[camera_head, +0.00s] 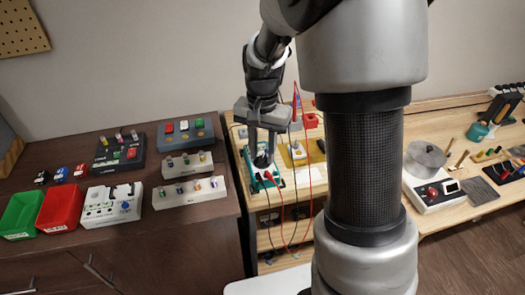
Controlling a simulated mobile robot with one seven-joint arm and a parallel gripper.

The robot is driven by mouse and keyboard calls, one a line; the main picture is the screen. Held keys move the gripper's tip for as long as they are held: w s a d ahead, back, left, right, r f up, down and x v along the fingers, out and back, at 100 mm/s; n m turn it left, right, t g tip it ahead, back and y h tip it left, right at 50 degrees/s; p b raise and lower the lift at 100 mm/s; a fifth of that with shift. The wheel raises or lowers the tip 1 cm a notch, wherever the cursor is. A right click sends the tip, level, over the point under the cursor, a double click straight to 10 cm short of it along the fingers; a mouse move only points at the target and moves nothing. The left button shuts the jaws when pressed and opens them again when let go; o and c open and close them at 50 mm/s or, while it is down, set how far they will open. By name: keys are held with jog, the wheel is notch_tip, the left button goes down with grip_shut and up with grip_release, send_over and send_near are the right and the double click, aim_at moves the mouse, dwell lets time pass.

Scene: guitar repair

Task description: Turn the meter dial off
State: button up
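The meter (257,182) is a teal-edged device with a pale face. It stands on the wooden bench behind and left of my arm column, with red and black leads running from it. A dark round knob, which looks like its dial (262,161), shows at its upper part. My gripper (262,157) points down over the meter. Its two fingers are apart, with the knob between or just below their tips. I cannot tell whether they touch it. The dial's setting is too small to read.
Red and black cables (309,180) loop close beside my gripper on the right. The dark cabinet (215,230) at left holds bins and boxes. A pot (425,158) sits on the right bench.

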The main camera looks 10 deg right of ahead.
grip_shut()
jog(key=n, duration=0.3)
jog(key=shift+r+n+p, duration=0.1)
jog(key=shift+n+p, duration=0.2)
jog(key=shift+p, duration=0.1)
jog(key=shift+a+n+p, duration=0.1)
jog(key=shift+n+p, duration=0.2)
jog(key=shift+n, duration=1.3)
grip_release()
